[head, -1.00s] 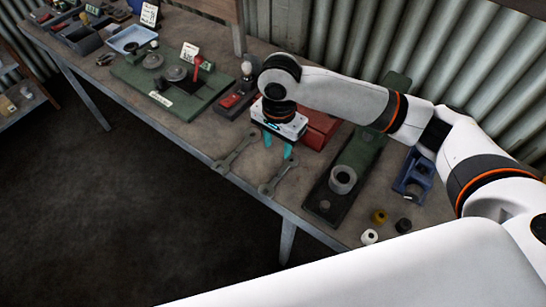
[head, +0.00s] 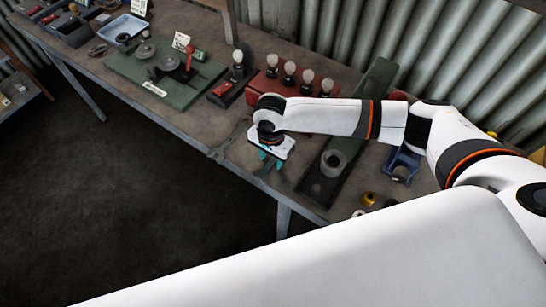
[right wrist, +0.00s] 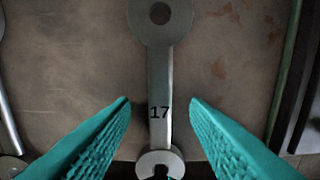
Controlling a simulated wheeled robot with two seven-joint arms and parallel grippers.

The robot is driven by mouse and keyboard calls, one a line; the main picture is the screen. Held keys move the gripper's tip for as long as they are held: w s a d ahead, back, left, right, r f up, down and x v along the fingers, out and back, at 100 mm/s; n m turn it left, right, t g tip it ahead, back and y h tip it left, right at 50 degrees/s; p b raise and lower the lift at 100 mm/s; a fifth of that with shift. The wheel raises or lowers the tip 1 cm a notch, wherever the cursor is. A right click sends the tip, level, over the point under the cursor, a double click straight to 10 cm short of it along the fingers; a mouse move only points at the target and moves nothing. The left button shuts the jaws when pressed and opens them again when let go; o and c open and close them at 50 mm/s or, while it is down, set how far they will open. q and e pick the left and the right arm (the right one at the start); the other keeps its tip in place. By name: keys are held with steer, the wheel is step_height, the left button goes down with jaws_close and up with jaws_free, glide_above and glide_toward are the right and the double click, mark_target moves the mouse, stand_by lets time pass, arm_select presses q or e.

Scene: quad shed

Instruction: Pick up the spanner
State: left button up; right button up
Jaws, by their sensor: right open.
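The grey steel spanner marked 17 (right wrist: 159,75) lies on the bench in the right wrist view. Its ring end is at the top and its open jaw at the bottom. My right gripper (right wrist: 158,101) is open, with its teal fingers on either side of the shaft in the picture. The fingers do not grip it; the height gap is hard to tell. In the head view my right gripper (head: 269,164) is over the bench's front part and hides most of this spanner. A second spanner (head: 226,146) lies to its left, partly hidden. My left gripper is not in view.
A red holder with several bulbs (head: 268,85) is behind. A blue holder (head: 401,165) stands further right. The bench's front edge (head: 190,147) is close.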

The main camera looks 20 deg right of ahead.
mark_target(271, 161)
steer(key=shift+c, duration=0.8)
jaws_close()
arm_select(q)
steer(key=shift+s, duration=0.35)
arm_select(e)
steer(key=shift+r, duration=0.1)
